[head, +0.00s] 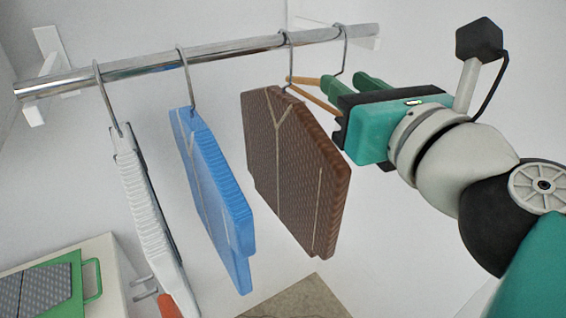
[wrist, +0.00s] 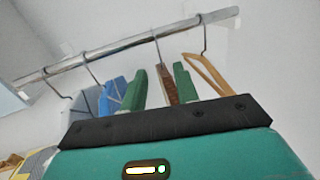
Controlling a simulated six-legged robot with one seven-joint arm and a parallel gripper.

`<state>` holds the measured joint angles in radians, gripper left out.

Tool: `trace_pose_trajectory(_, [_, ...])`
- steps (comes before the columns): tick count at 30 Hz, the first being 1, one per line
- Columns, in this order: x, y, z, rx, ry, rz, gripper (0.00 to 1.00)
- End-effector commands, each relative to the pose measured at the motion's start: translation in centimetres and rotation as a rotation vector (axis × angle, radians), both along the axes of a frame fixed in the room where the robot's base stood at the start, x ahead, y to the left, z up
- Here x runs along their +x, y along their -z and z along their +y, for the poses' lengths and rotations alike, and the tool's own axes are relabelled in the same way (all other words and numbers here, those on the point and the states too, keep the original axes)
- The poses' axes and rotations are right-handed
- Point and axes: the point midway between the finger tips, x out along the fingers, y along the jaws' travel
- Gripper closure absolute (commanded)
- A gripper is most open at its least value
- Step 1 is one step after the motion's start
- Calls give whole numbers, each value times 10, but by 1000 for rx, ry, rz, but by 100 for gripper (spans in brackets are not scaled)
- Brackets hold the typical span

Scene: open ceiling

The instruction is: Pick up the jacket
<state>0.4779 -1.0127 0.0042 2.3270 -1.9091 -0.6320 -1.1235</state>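Three flat garments hang from the rail, and which one is the jacket is not certain. A brown, jacket-like garment with a pale V line (head: 290,165) hangs nearest my gripper. A blue garment (head: 212,190) hangs left of it, and a white one (head: 148,215) farther left. My gripper (head: 343,82) is open, its green fingers apart, at the right of the brown garment's top. In the wrist view, the brown garment (wrist: 168,86) appears between the fingers of my gripper (wrist: 160,68), beyond them. The blue garment (wrist: 112,95) shows left of the fingers. Nothing is gripped.
A metal rail (head: 225,50) runs across the top on wall brackets. An empty wooden hanger (head: 312,96) hangs by the gripper, and also shows in the wrist view (wrist: 208,76). A pale cabinet (head: 120,275) with a green-handled item (head: 50,285) stands lower left.

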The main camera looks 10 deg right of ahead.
Motion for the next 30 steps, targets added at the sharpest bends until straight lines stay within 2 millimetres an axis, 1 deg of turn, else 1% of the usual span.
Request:
trace_pose_trajectory(2, [0, 2, 1, -21, -4, 8, 70])
trace_pose_trajectory(5, [8, 3, 1, -28, -6, 13, 70])
trace_pose_trajectory(15, [68, 3, 7, -23, -4, 13, 70])
trace_pose_trajectory(18, [79, 3, 8, -25, -4, 12, 70])
trace_pose_trajectory(23, [90, 4, 10, -25, -4, 12, 70])
trace_pose_trajectory(30, [125, 9, 20, -23, -1, 13, 70])
